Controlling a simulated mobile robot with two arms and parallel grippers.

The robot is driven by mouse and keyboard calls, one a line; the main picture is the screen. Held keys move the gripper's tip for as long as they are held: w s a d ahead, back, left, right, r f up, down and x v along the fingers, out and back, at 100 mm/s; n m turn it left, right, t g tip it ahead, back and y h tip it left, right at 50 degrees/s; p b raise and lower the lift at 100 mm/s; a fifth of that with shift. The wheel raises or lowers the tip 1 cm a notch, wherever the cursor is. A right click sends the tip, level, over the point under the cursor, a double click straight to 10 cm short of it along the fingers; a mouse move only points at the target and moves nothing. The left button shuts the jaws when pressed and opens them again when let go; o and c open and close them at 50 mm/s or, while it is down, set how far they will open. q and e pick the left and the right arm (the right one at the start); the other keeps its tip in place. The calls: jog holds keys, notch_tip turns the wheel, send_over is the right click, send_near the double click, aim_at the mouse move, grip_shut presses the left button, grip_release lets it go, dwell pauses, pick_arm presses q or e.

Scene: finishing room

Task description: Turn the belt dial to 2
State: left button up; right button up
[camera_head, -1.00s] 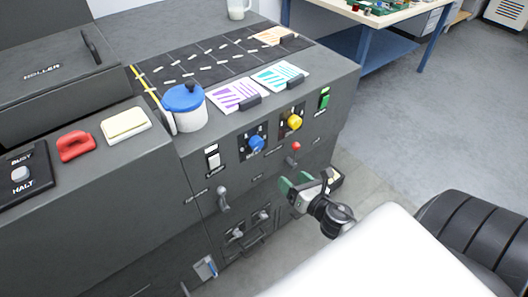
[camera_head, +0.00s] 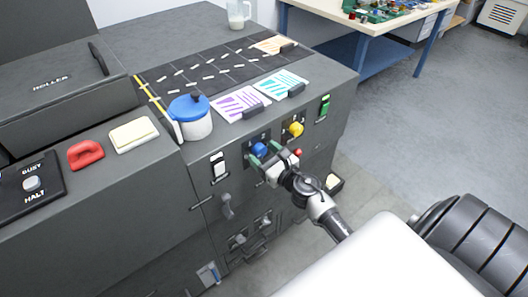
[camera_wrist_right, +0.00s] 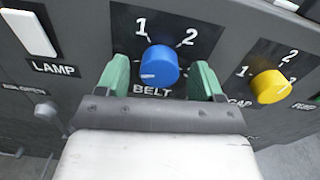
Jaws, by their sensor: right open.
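The blue belt dial (camera_wrist_right: 159,66) sits on a dark plate above the word BELT in the right wrist view, with 1 at its upper left and 2 at its upper right. A white mark on the knob points left, away from both numbers. In the head view the dial (camera_head: 259,149) is on the machine's front panel. My right gripper (camera_wrist_right: 161,78) is open, one green finger on each side of the dial, with gaps visible on both sides. It also shows in the head view (camera_head: 265,155), in front of the dial. My left gripper is not in view.
A yellow dial (camera_wrist_right: 271,86) is right of the belt dial, and a white lamp switch (camera_wrist_right: 28,32) is left. A blue-lidded pot (camera_head: 191,118) stands on the ledge above.

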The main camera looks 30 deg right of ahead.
jog(key=shift+w, duration=0.1)
jog(key=c, duration=0.9)
